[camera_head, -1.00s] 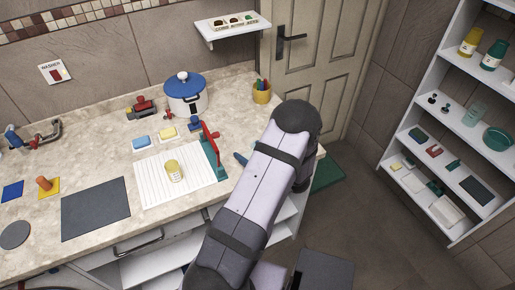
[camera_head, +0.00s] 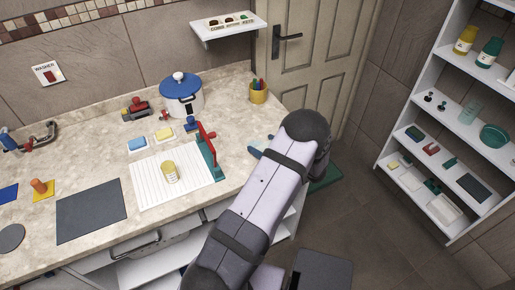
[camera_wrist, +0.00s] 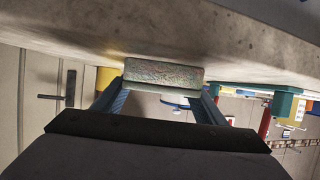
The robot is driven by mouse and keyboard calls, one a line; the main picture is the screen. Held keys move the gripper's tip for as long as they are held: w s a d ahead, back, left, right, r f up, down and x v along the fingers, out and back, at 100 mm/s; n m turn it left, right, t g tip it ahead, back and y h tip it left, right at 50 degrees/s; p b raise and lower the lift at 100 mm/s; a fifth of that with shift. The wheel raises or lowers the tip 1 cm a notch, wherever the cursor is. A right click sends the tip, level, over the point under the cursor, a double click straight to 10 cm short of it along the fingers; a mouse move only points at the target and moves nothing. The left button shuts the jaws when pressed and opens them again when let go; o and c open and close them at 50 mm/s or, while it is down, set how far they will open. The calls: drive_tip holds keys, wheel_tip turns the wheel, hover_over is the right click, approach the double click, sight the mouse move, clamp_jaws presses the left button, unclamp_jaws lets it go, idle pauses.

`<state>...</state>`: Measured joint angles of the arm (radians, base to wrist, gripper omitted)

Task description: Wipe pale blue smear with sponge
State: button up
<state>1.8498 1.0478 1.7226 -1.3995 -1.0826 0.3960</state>
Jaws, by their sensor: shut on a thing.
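My gripper (camera_wrist: 165,92) is shut on a block-shaped sponge (camera_wrist: 163,72) with a speckled grey-green face, seen between its two blue fingers in the wrist view. The sponge is close to the stone-patterned counter surface; I cannot tell whether it touches it. In the head view only a blue bit of my gripper (camera_head: 254,153) shows beside my arm, over the right end of the counter (camera_head: 240,110). I cannot make out the pale blue smear in either view.
A blue-lidded pot (camera_head: 184,97) and a yellow pen cup (camera_head: 259,93) stand behind. The counter between cup and device is clear.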

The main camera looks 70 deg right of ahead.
drive_tip(key=shift+s+d, duration=0.85)
drive_tip(key=shift+s, duration=0.05)
wheel_tip(320, 180, up, 8)
drive_tip(key=p, duration=0.5)
drive_tip(key=shift+w+a+p, duration=0.1)
drive_tip(key=shift+p, duration=0.25)
drive_tip(key=shift+w, duration=0.1)
